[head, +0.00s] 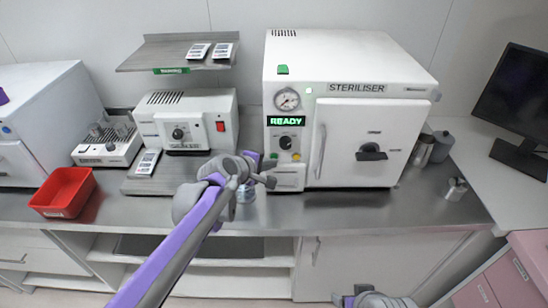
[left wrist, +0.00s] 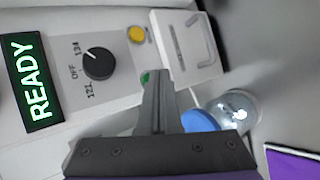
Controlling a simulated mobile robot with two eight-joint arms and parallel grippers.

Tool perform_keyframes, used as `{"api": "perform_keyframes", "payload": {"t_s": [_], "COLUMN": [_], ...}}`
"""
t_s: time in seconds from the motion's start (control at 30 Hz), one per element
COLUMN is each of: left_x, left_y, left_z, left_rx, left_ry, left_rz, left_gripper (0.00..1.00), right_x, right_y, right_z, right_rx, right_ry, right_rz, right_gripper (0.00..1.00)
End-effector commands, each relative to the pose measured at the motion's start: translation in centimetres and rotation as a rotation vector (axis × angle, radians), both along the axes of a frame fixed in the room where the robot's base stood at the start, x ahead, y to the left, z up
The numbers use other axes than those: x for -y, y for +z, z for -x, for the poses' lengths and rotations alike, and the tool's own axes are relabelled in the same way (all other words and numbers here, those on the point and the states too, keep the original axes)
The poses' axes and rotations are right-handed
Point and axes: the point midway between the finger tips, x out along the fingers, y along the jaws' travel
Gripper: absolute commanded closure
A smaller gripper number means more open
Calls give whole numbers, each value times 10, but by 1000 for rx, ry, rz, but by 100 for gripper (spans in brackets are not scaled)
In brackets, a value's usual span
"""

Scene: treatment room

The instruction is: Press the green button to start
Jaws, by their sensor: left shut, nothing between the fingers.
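The steriliser (head: 380,110) is a white box on the counter, with a lit READY display (head: 286,121). Its panel has a black knob (left wrist: 98,63), a yellow button (left wrist: 136,34) and a green button (left wrist: 145,77). In the left wrist view the green button is partly hidden behind the tips of my left gripper (left wrist: 158,78). The left gripper is shut and empty, close in front of the lower panel; I cannot tell whether it touches the button. In the head view the left gripper (head: 268,179) is at the panel's lower left. My right gripper (head: 370,298) shows only partly at the bottom edge.
A jar with a blue lid (left wrist: 200,121) stands beside the left gripper. A white sealing device (head: 190,120), a red tray (head: 64,190) and a shelf (head: 150,57) are to the left. Metal canisters (head: 441,146) stand right of the steriliser.

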Motion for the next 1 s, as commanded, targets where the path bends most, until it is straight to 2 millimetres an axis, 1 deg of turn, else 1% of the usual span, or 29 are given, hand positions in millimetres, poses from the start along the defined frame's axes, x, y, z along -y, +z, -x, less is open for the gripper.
{"api": "perform_keyframes", "payload": {"t_s": [0.33, 1.0], "left_x": [0, 0], "left_y": [0, 0], "left_z": [0, -9], "left_rx": [0, 0], "left_ry": [0, 0], "left_rz": [0, 0], "left_gripper": [100, 100], "right_x": [0, 0], "right_y": [0, 1], "right_z": [0, 0], "right_rx": [0, 0], "right_ry": [0, 0], "right_rz": [0, 0], "right_gripper": [26, 26]}}
